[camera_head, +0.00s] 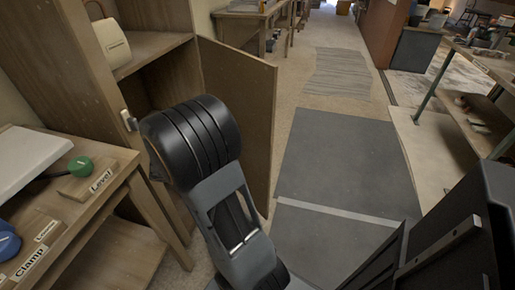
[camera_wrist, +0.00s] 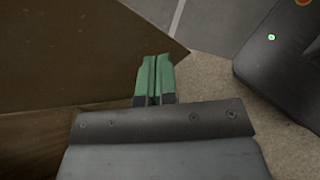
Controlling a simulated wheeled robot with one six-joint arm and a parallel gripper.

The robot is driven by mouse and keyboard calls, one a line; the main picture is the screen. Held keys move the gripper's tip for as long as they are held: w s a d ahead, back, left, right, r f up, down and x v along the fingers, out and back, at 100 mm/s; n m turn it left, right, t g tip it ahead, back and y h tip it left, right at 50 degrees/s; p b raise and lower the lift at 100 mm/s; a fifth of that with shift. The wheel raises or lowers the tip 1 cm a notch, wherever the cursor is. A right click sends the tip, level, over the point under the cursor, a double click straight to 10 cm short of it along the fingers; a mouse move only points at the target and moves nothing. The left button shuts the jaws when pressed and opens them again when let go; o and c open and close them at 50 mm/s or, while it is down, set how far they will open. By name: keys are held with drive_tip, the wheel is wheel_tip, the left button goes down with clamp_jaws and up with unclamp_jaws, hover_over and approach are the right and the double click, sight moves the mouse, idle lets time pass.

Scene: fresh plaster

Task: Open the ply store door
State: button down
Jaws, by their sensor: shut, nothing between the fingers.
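The ply store is a wooden cabinet (camera_head: 90,70) at the left in the head view. Its door (camera_head: 246,95) stands swung well out from the opening, with its face showing to the right of the dark interior. My black and grey arm crosses in front of the door's lower part and hides some of it. My gripper (camera_wrist: 154,66) shows in the wrist view with its green fingers shut together and empty. A brown wooden panel, seemingly the door (camera_wrist: 85,50), lies behind and left of the fingers. I cannot tell whether they touch it. The gripper is hidden in the head view.
A workbench (camera_head: 115,195) with a green-capped item (camera_head: 80,166) stands at the near left. Grey floor mats (camera_head: 340,155) lie in the clear aisle right of the door. Shelving (camera_head: 470,100) stands at the right. A pale fitting (camera_head: 128,120) sits on the cabinet's near side.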

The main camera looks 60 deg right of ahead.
sight(264, 142)
drive_tip(key=w+d+f+n+h+b, duration=0.1)
drive_tip(key=w+d+f+n+h, duration=0.3)
drive_tip(key=d+f+n+h, duration=0.45)
drive_tip(key=shift+m+y, duration=0.35)
drive_tip(key=shift+y, duration=0.3)
drive_tip(key=b+x, duration=0.1)
drive_tip(key=x, duration=0.3)
drive_tip(key=r+x, duration=0.1)
drive_tip(key=x, duration=0.3)
drive_tip(key=w+r+b+x, duration=0.1)
drive_tip(key=x, duration=0.4)
drive_tip(key=shift+d+b, duration=0.25)
drive_tip(key=shift+b, duration=0.1)
drive_tip(key=shift+x, duration=1)
